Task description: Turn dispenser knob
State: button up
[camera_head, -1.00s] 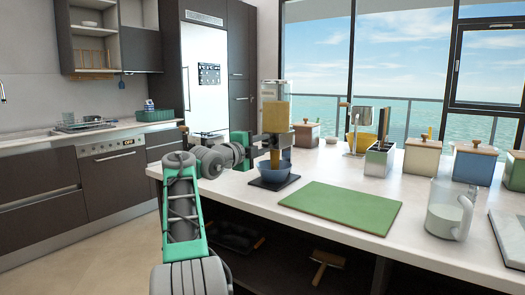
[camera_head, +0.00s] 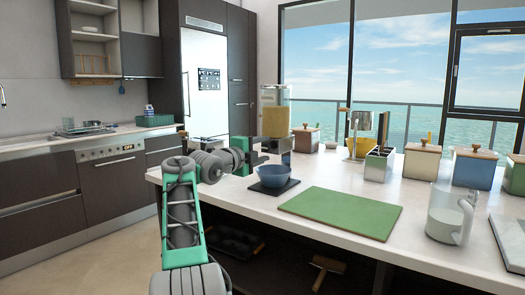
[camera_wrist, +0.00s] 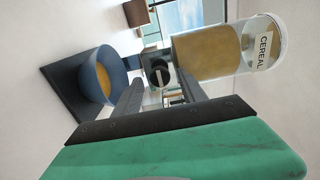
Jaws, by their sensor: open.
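The cereal dispenser (camera_head: 276,118) stands on the counter, a clear container partly filled with yellow-brown cereal. In the wrist view its container (camera_wrist: 212,52) lies sideways at the upper right, labelled CEREAL. The round dark dispenser knob (camera_wrist: 158,72) shows ahead between my finger tips, and I cannot tell whether they touch it. My gripper (camera_wrist: 161,80) is open; in the head view it (camera_head: 259,155) is beside the dispenser's lower part, on its left. A blue bowl (camera_head: 274,176) sits on the dark base below the dispenser. The wrist view shows yellow cereal in the bowl (camera_wrist: 98,76).
A green board (camera_head: 342,209) lies on the white counter, with a clear pitcher (camera_head: 449,213) to its right. Lidded canisters (camera_head: 422,160) and a utensil holder (camera_head: 378,163) stand behind. The counter's front edge runs below my arm.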

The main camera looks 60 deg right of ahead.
jog(key=w+a, duration=0.1)
jog(key=a, duration=0.6)
jog(key=shift+a+b, duration=0.3)
jog(key=shift+a, duration=0.1)
jog(key=shift+w, duration=0.1)
